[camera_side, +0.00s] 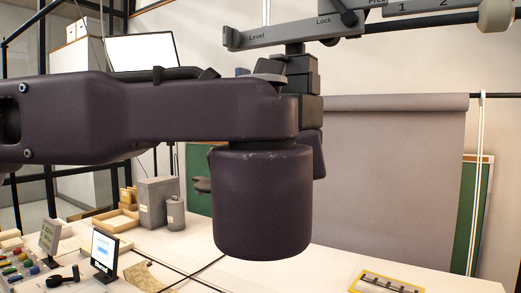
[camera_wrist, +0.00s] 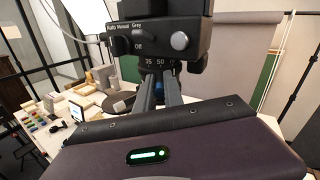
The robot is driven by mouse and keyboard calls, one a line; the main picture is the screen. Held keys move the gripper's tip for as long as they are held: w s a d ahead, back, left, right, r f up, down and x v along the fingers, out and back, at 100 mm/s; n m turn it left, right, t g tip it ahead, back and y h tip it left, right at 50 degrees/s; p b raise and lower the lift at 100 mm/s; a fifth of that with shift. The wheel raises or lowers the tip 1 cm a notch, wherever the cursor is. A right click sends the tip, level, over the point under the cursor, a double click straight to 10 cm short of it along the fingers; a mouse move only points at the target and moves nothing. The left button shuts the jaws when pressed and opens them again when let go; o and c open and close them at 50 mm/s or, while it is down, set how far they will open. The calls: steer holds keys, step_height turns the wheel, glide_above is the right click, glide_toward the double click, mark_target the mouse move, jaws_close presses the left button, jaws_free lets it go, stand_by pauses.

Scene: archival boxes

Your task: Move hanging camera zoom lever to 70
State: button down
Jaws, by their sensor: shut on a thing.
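The hanging camera (camera_wrist: 160,40) fills the top middle of the wrist view. It is a dark body with a switch labelled Auto, Manual, Grey and Off, and a round grey knob. Below it is a lens ring (camera_wrist: 158,63) with the marks 35 and 50 showing; no 70 mark is readable. My gripper (camera_wrist: 160,82) reaches up to the ring just under these marks, its two grey fingers close together. It is shut on the zoom lever, which the fingers hide. In the side view, part of the hanging camera (camera_side: 303,80) shows behind my arm, which hides the gripper.
A grey bar (camera_side: 290,33) marked Level and Lock hangs above the camera. A grey backdrop (camera_side: 395,170) stands behind. The white table (camera_side: 330,268) below holds boxes (camera_side: 157,200), a small screen (camera_side: 104,250) and a scale strip (camera_side: 388,283).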

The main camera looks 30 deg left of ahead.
steer(key=shift+d, duration=0.1)
stand_by(0.4)
steer(key=c, duration=1.5)
jaws_free()
steer(key=shift+o, duration=0.2)
steer(key=v, duration=0.7)
steer(key=shift+w+d, duration=0.1)
